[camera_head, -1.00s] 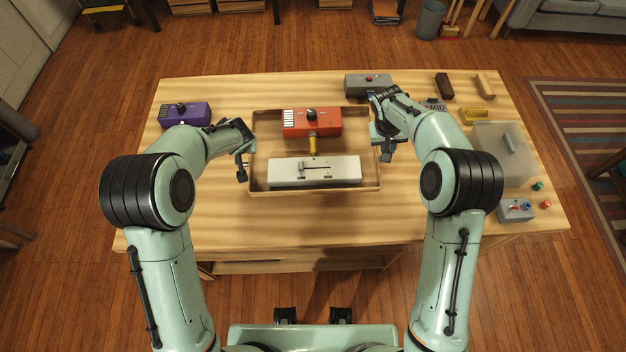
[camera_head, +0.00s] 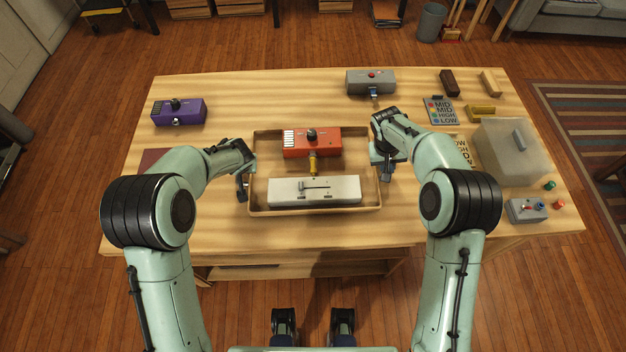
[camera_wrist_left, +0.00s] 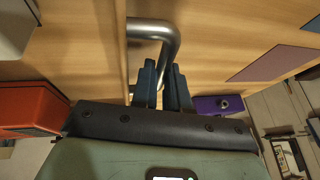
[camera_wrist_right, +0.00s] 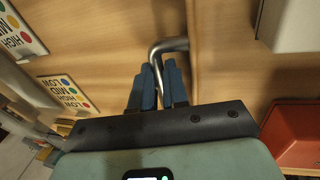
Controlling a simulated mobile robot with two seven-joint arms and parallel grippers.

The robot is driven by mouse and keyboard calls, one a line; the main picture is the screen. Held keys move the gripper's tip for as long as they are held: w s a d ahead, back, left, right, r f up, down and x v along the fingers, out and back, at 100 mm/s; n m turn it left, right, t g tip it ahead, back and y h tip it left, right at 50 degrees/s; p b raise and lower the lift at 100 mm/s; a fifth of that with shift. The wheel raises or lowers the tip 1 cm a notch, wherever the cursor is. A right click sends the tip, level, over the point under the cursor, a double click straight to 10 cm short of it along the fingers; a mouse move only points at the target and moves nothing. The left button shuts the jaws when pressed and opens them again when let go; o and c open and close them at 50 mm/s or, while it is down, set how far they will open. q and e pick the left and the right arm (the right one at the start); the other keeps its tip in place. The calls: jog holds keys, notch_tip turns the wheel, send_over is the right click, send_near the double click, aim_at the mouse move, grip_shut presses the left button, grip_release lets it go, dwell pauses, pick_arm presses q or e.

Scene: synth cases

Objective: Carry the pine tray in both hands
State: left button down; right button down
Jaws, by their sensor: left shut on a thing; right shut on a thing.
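The pine tray (camera_head: 315,211) is a shallow wooden tray over the middle of the table in the head view. In it are a red-orange box (camera_head: 325,148) with a black knob, a yellow plug (camera_head: 313,163) and a pale slider box (camera_head: 290,193). My left gripper (camera_head: 243,185) is shut on the tray's left metal handle (camera_wrist_left: 168,38). My right gripper (camera_head: 386,172) is shut on the right metal handle (camera_wrist_right: 168,46). The tray looks about level. I cannot tell whether its bottom touches the table.
On the table (camera_head: 200,228) stand a purple box (camera_head: 190,112) at left, a grey box (camera_head: 385,82) behind, and a label card (camera_head: 440,111), a translucent cover (camera_head: 505,165) and a small switch box (camera_head: 522,211) at right. A dark red patch (camera_wrist_left: 275,62) lies left of the tray.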

pick_arm(q)
jog(key=shift+f, duration=0.2)
pick_arm(e)
jog(key=shift+f, duration=0.25)
pick_arm(q)
jog(key=c, duration=1.1)
grip_release()
jog(key=shift+s, duration=0.1)
pick_arm(e)
jog(key=c, duration=1.1)
grip_release()
jog(key=shift+r, duration=0.1)
pick_arm(q)
jog(key=v, duration=1.2)
pick_arm(e)
jog(key=v, duration=1.1)
jog(key=shift+s+a+r, duration=0.1)
jog(key=shift+a+r, duration=0.05)
jog(key=shift+r, duration=0.25)
